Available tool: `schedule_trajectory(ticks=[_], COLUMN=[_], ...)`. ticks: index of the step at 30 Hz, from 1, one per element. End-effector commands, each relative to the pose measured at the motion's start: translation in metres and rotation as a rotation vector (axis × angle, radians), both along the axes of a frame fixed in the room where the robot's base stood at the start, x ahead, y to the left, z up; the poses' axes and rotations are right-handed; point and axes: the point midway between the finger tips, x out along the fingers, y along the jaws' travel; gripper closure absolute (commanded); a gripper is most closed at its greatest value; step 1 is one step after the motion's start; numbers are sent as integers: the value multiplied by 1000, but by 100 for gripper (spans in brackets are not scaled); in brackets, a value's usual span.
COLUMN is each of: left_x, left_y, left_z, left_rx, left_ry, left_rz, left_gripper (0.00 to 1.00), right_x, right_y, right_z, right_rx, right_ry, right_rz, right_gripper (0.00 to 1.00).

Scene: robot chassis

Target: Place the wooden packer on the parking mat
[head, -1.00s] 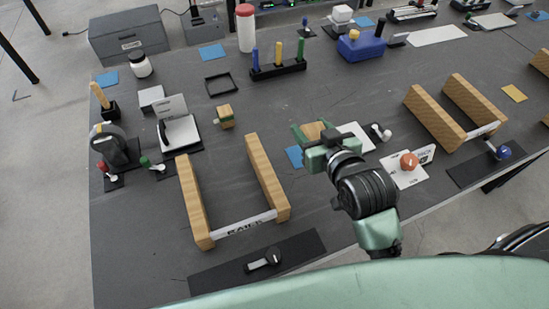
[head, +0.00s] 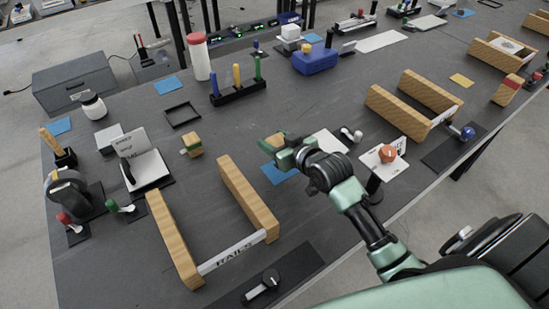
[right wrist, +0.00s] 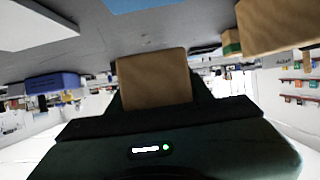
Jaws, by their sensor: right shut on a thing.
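My right gripper (head: 276,145) is shut on a plain wooden block, the wooden packer (head: 275,139), seen partly behind the green jaws. In the right wrist view the packer (right wrist: 153,78) stands out between the jaws. A blue square mat (head: 273,174), which may be the parking mat, lies on the table just in front of the gripper and is partly hidden by it. Blue also shows at the top of the right wrist view (right wrist: 135,4). The packer appears held above the table; its exact height is hard to tell. My left gripper is out of view.
A wooden-sided frame (head: 173,240) stands left of my arm, another (head: 395,113) right. A green-banded wooden block (head: 192,145) sits to the left. Other blue mats (head: 169,86) lie farther off.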

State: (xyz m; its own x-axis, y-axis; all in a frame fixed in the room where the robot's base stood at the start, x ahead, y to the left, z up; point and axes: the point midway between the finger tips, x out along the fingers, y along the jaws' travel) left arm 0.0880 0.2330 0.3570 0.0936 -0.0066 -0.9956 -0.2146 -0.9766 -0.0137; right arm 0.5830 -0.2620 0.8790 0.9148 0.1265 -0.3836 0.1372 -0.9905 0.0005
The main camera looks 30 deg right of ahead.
Motion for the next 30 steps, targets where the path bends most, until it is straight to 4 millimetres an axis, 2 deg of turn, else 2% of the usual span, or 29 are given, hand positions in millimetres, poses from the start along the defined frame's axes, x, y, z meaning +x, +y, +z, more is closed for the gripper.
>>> schedule_trajectory(ticks=[1,8,15,27,28,30], left_x=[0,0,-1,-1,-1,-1], left_y=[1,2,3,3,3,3], left_z=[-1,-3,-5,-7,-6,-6], left_rx=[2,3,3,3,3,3], left_ry=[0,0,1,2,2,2], left_rz=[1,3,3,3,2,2], left_gripper=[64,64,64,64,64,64], right_x=[0,0,0,0,0,0], right_y=[0,0,0,0,0,0], right_z=[-10,-31,-65,-70,-70,-70], right_rx=[2,0,1,-1,-1,-1], right_ry=[2,0,0,-2,-1,-1], right_rz=[-1,0,0,0,0,0], right_gripper=[93,93,93,93,42,28])
